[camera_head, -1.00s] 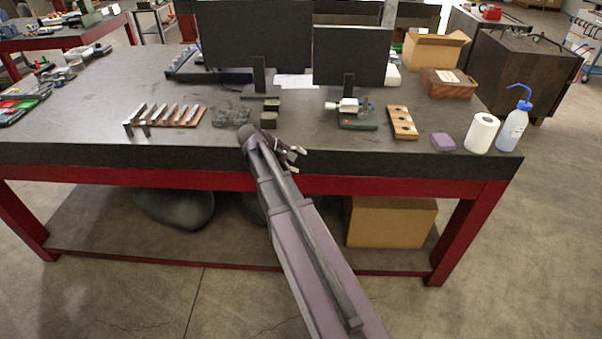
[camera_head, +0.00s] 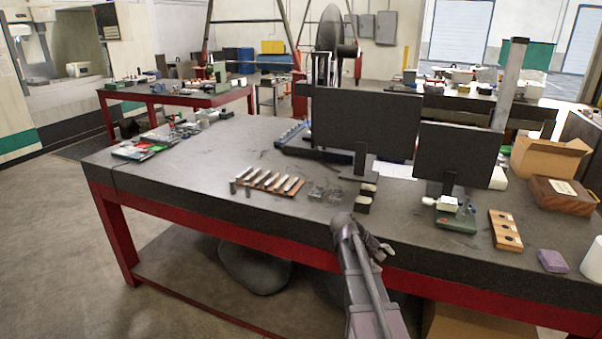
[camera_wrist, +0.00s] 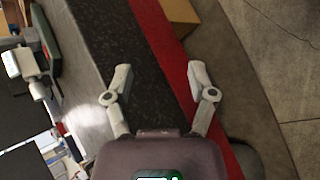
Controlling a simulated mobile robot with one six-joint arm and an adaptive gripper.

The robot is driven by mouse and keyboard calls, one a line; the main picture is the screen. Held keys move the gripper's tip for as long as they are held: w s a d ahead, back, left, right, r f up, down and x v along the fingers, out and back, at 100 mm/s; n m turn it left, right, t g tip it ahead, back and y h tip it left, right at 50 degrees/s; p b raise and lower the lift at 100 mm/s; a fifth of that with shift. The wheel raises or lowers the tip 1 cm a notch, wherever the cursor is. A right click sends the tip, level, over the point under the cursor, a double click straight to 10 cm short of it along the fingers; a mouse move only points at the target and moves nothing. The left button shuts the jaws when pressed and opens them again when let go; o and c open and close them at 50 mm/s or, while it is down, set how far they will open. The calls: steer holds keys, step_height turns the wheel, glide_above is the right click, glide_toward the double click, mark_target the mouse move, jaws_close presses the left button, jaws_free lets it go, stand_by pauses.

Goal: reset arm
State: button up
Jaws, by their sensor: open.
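My gripper (camera_wrist: 160,88) is open and empty in the wrist view, its two fingers spread wide over the front edge of the black-topped workbench (camera_wrist: 95,40). In the head view my gripper (camera_head: 378,247) is small and partly hidden by my arm, at the bench's front edge. The bench top (camera_head: 200,190) spreads out beyond it, above a red frame.
Several metal bars on a wooden rack (camera_head: 270,182), dark blocks (camera_head: 365,197), a green-based device (camera_head: 455,215), a drilled wooden block (camera_head: 505,231) and a purple block (camera_head: 552,261) stand on the bench. Two monitors (camera_head: 365,130) stand behind. The bench's left front is clear.

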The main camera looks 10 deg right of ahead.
steer(key=s+a+f+m+y+p, duration=0.1)
steer(key=s+a+y, duration=0.3)
steer(key=a, duration=0.5)
steer(key=s+a+f+m+t+y+p, duration=0.1)
steer(key=s+a+f+m+y, duration=0.1)
steer(key=s+a+y, duration=0.3)
steer(key=s+a, duration=0.4)
steer(key=a, duration=0.1)
steer(key=shift+a+t, duration=0.3)
steer(key=shift+s+d, duration=0.1)
